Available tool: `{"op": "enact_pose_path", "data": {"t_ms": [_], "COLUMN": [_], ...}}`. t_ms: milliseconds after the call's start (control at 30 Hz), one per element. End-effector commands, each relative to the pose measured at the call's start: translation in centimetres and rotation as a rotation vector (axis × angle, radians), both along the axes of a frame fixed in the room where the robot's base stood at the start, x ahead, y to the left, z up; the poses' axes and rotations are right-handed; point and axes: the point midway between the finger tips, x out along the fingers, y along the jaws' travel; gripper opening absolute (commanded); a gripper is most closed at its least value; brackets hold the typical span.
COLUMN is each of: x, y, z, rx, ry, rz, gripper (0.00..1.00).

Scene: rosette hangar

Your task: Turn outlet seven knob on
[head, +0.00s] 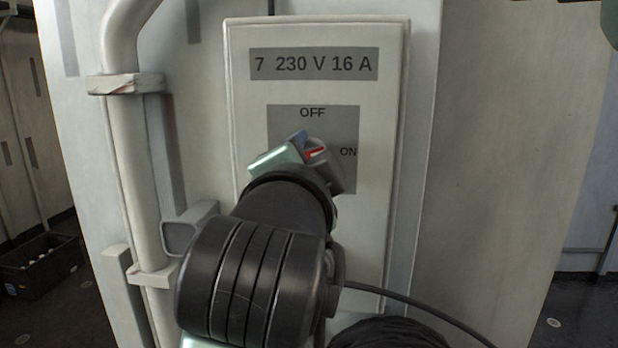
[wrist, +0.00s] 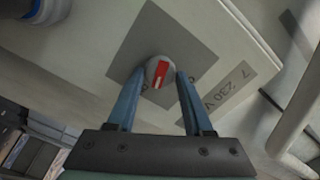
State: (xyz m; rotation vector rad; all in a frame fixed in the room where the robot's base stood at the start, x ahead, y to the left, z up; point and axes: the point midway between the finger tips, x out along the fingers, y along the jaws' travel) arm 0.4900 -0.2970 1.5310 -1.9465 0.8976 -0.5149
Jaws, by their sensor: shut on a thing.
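The outlet panel (head: 384,220) is a pale box on a wall, labelled "7 230 V 16 A". A grey plate (head: 285,122) on it carries OFF at the top and ON at the right. The round grey knob has a red stripe with a white end, clearest in the wrist view (wrist: 159,72). In the head view my gripper (head: 308,155) partly covers the knob. My gripper's blue fingers (wrist: 158,85) are shut on the knob, one on each side. The white end of the stripe points between OFF and ON.
A pale pipe (head: 129,180) with brackets runs up the wall left of the panel. A grey box-shaped fitting (head: 185,232) juts out beside it. A dark crate (head: 40,266) stands on the floor at far left. The wall right of the panel is bare.

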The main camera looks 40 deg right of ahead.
Motion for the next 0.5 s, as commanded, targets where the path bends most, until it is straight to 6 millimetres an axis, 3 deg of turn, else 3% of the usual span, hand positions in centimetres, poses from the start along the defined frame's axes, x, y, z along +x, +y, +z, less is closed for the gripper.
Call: {"op": "enact_pose_path", "data": {"t_ms": [500], "x": [0.11], "y": [0.06], "z": [-0.11], "rx": [0.199], "ry": [-0.234], "rz": [0.004], "gripper": [0.00]}}
